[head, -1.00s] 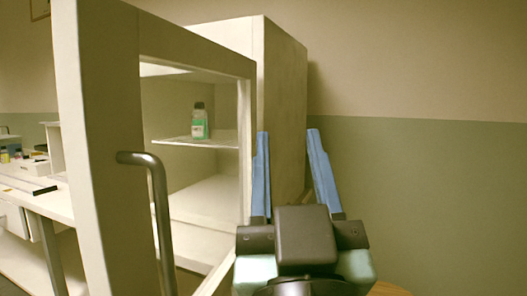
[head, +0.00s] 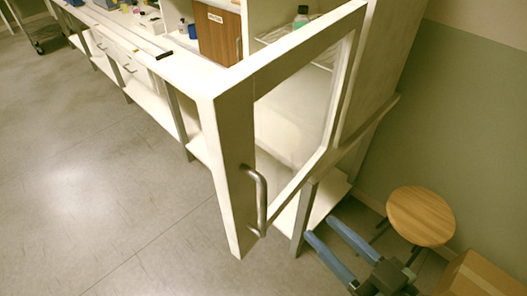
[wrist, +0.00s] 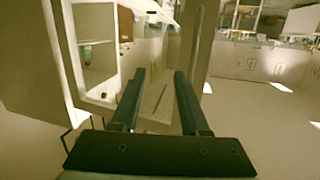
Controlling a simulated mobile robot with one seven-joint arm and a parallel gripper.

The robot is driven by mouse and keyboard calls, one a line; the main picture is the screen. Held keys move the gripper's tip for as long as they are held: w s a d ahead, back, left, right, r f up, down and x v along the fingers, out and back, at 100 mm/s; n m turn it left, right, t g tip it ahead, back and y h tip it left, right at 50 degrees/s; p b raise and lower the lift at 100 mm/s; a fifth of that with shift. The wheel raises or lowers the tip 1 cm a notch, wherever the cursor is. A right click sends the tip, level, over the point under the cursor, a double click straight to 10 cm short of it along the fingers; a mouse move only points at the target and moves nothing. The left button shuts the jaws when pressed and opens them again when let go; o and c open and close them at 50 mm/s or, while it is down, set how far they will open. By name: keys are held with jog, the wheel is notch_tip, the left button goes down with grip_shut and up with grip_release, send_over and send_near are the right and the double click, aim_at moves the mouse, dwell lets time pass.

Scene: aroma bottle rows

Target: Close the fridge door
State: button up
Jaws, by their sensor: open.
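The fridge door (head: 232,150) stands open, swung out from the fridge body (head: 388,60). It has a pale frame around a clear pane and a curved metal handle (head: 260,200) on its outer edge. A green bottle (head: 301,17) stands inside on a shelf. My gripper (head: 318,227) is open and empty, low to the right of the door and apart from the handle. In the wrist view my gripper (wrist: 159,72) has its two fingers spread, pointing toward the fridge and door, with the handle (wrist: 197,45) just right of the fingers. Contact with the door cannot be told.
A long white bench (head: 150,62) with small items runs to the left of the fridge. A round wooden stool (head: 421,215) and a cardboard box (head: 480,275) stand at the right near the wall. The floor at left (head: 90,170) is clear.

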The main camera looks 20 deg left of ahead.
aim_at(263, 199)
jog(key=s+r+n+g+y+p, duration=0.1)
jog(key=s+r+n+y+p, duration=0.15)
jog(key=s+r, duration=0.2)
jog(key=shift+m, duration=0.25)
jog(key=p+x, duration=0.1)
jog(key=x, duration=0.3)
jog(key=p+x, duration=0.2)
jog(key=x, duration=0.2)
jog(key=f+p+x, duration=0.1)
jog(key=x, duration=0.3)
jog(key=shift+s+a, duration=0.2)
grip_shut()
dwell(0.7)
